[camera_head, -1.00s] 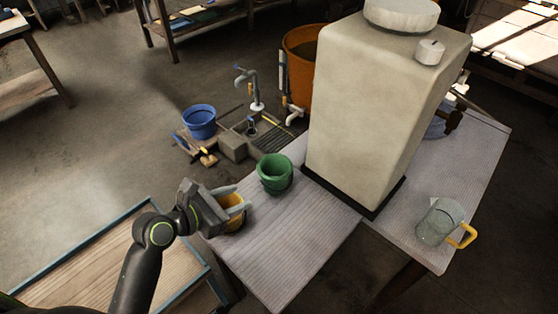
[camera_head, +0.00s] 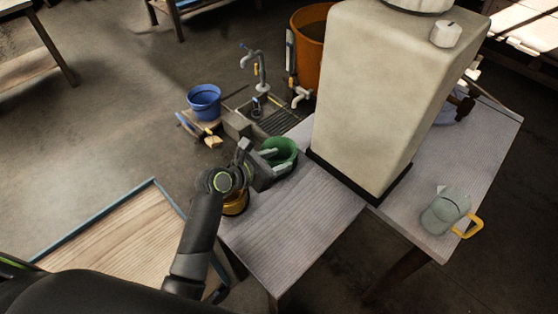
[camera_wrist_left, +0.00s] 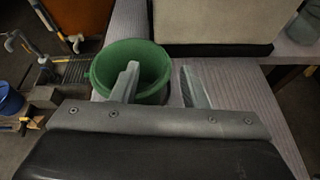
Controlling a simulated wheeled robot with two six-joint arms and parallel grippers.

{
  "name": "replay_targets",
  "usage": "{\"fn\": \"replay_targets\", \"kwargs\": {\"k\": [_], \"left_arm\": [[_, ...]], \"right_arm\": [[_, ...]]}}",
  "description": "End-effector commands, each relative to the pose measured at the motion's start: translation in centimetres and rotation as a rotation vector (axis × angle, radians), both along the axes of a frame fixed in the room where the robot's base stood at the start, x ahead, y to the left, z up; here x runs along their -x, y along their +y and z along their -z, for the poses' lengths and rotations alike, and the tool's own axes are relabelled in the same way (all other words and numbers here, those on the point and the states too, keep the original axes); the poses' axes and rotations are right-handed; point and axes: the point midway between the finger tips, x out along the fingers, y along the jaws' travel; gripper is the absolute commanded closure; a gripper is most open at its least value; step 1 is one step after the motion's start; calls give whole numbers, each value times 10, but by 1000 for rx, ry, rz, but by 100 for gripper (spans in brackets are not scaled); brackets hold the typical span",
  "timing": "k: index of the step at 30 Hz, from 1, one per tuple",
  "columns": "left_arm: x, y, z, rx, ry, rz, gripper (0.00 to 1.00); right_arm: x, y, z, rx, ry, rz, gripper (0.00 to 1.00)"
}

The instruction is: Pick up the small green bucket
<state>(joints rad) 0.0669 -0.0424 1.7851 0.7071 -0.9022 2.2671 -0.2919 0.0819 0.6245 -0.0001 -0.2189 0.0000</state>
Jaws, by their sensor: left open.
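The small green bucket (camera_head: 284,147) stands upright on the grey ribbed tabletop (camera_head: 300,215), left of the large pale block. In the wrist view the bucket (camera_wrist_left: 105,70) is left of centre, its open top facing me. My left gripper (camera_head: 278,160) is open at the bucket's near side. In the wrist view one finger of the gripper (camera_wrist_left: 160,68) overlaps the bucket's near right part, and the other is to the right over the tabletop. I cannot tell whether the first finger is inside the rim or touching. My right gripper is not in view.
The tall pale block (camera_head: 375,100) stands close to the right. A jug with a yellow handle (camera_head: 446,210) is farther right. A blue bucket (camera_head: 204,102) and a tap (camera_head: 258,68) are beyond the table.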

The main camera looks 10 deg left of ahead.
Motion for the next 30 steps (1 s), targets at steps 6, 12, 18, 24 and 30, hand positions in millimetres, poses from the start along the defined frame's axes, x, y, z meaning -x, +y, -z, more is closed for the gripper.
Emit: {"fn": "replay_targets", "kwargs": {"k": [6, 12, 18, 24, 30], "left_arm": [[-19, -11, 13, 1, 1, 1, 59], [-35, -22, 22, 0, 1, 0, 59], [-38, -24, 23, -1, 0, -2, 59], [-37, -23, 23, -1, 0, -2, 71], [-37, -23, 23, -1, 0, -1, 97]], "right_arm": [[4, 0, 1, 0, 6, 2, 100], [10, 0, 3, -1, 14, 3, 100], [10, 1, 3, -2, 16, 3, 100], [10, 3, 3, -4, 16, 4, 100], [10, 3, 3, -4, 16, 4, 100]]}}
